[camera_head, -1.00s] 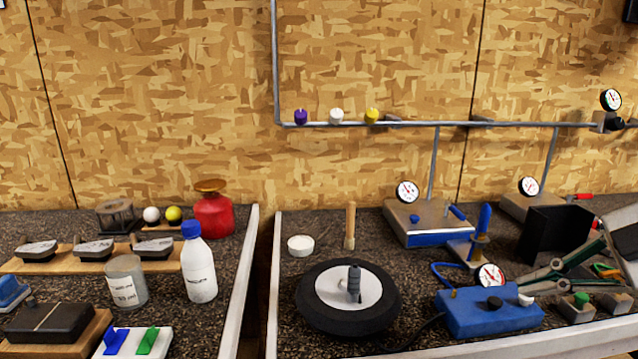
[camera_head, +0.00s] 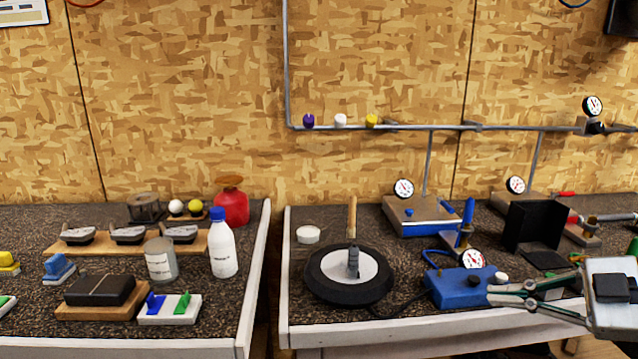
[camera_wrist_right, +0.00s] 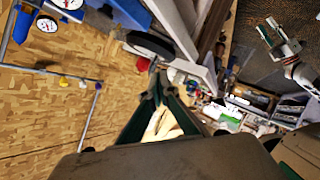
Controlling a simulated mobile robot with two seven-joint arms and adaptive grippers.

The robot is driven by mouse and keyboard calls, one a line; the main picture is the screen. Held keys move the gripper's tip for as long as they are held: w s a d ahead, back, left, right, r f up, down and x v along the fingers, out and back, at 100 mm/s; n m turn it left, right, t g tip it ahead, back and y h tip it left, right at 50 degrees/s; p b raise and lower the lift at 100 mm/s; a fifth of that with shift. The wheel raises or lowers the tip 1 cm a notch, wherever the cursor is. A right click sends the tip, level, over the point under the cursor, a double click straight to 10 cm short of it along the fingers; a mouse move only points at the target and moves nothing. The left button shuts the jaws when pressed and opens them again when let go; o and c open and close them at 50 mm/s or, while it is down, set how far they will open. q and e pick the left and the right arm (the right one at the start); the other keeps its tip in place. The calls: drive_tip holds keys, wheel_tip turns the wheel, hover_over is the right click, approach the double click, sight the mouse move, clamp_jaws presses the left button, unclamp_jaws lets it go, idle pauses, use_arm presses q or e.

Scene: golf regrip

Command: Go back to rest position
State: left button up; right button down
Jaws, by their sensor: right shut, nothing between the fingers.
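My right gripper (camera_head: 493,294) comes in from the right edge, over the front of the right bench. Its thin dark fingers point left and lie close together, with nothing between them. Its tips are in front of or beside the blue box with a gauge (camera_head: 458,289); I cannot tell the gap. In the right wrist view its fingers (camera_wrist_right: 157,82) also meet at the tips. My left gripper is not in the head view. What looks like it shows small at the upper right of the right wrist view (camera_wrist_right: 277,36), and its jaw state is unclear.
The right bench holds a black wheel-like disc (camera_head: 322,287), a black holder (camera_head: 532,228) and gauge stands (camera_head: 420,216). The left bench holds a white bottle (camera_head: 223,250), a grey can (camera_head: 161,262) and a red canister (camera_head: 231,206). A gap separates the benches.

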wheel_tip(320, 180, down, 23)
drive_tip(key=s+d+m+t+h+p, duration=0.1)
drive_tip(key=s+m+t+h+p, duration=0.3)
drive_tip(key=m+t, duration=0.45)
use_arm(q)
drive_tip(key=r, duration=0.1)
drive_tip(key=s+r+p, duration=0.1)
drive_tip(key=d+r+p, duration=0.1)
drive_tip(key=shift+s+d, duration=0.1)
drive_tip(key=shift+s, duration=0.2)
use_arm(e)
drive_tip(key=s+a+f+m+g+h, duration=0.2)
drive_tip(key=s+a+f+g, duration=0.1)
drive_tip(key=s+a+f, duration=0.2)
drive_tip(key=s+a+f+m+g+h, duration=0.2)
drive_tip(key=s+a+f, duration=0.3)
drive_tip(key=s+f, duration=0.4)
wheel_tip(320, 180, down, 3)
drive_tip(key=shift+f+m+g, duration=0.1)
drive_tip(key=shift+m+g, duration=0.45)
drive_tip(key=shift+m, duration=0.1)
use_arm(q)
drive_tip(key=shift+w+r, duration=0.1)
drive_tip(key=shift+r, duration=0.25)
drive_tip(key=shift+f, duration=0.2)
